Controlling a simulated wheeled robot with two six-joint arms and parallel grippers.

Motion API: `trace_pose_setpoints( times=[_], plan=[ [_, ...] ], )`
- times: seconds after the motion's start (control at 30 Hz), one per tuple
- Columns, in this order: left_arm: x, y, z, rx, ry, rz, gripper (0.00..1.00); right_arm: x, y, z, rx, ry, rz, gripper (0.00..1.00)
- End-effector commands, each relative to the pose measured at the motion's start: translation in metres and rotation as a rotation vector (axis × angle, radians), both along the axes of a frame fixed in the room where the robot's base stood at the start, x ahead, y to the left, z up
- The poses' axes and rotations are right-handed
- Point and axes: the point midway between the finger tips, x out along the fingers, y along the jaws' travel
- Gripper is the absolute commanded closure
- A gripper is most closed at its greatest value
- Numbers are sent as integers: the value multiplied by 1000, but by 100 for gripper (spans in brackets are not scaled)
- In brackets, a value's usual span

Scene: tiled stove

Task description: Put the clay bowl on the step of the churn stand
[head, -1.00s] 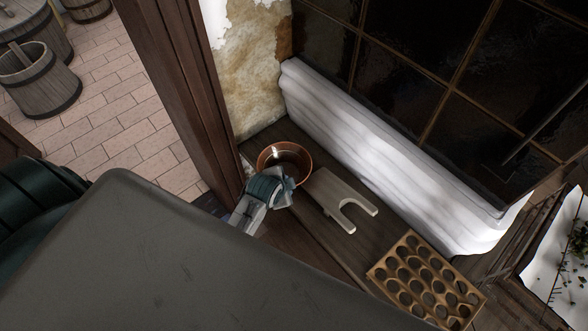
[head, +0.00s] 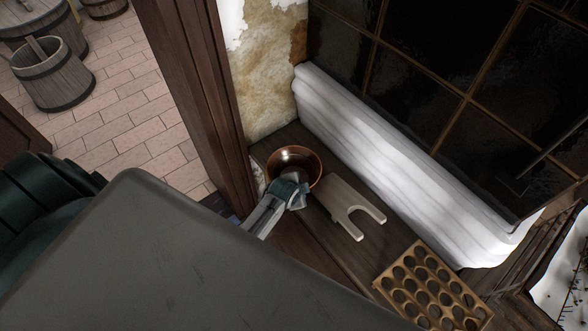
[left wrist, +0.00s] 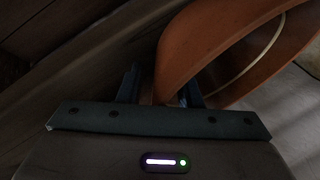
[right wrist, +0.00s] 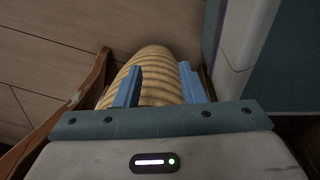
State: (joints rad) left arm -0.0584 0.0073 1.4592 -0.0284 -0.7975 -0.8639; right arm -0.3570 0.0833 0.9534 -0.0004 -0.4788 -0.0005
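The reddish-brown clay bowl (head: 306,158) stands upright at the left end of the dark wooden bench, close to a post. My left gripper (head: 293,196) is at the bowl's near rim. In the left wrist view, the bowl (left wrist: 215,40) fills the upper right, and its wall lies between the parted fingers of my left gripper (left wrist: 162,90), with a gap beside the left finger. My right gripper (right wrist: 158,88) is open, with nothing visibly gripped; a ribbed tan thing (right wrist: 155,65) lies behind its fingers. I cannot make out the churn stand or its step.
A forked wooden board (head: 345,202) lies just right of the bowl. A wooden rack with round holes (head: 420,250) is farther right. A white ledge (head: 400,160) runs behind. A dark post (head: 195,85) rises at left; wooden tubs (head: 55,80) stand on the tiled floor.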

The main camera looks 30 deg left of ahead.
Motion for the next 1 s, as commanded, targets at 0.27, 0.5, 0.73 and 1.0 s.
trace_pose_setpoints(
  times=[0.27,0.5,0.73,1.0],
  plan=[
    [0,0,0,0,0,0,90,3,0,2,0,-8,1,64],
    [0,0,1,0,-1,0,100,2,0,1,0,-6,0,64],
    [0,0,2,0,-1,0,100,-1,0,0,0,0,0,64],
    [0,0,24,0,-3,0,100,-1,0,0,0,0,0,64]
  ],
)
